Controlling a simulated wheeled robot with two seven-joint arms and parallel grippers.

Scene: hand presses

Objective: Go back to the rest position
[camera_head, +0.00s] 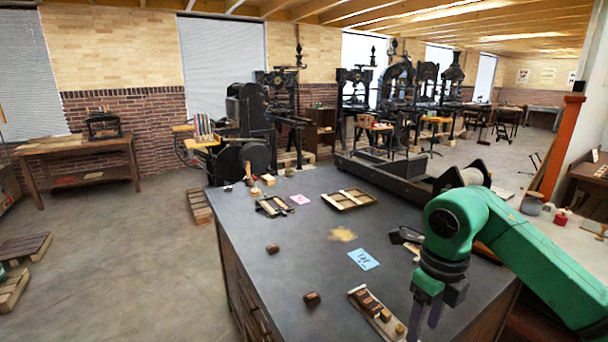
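My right gripper (425,320), on the green arm from the right, points down at the near right of the grey tabletop (300,255). Its two dark fingers show a gap between them, with nothing seen held. It is close beside a pale tray (359,292) with brown and tan pieces, and overlaps its right side in the picture. I cannot tell its height above the table. My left gripper is not in view.
Small brown blocks lie at the left (272,248) and near the front (311,299). The table's left-middle is mostly clear.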

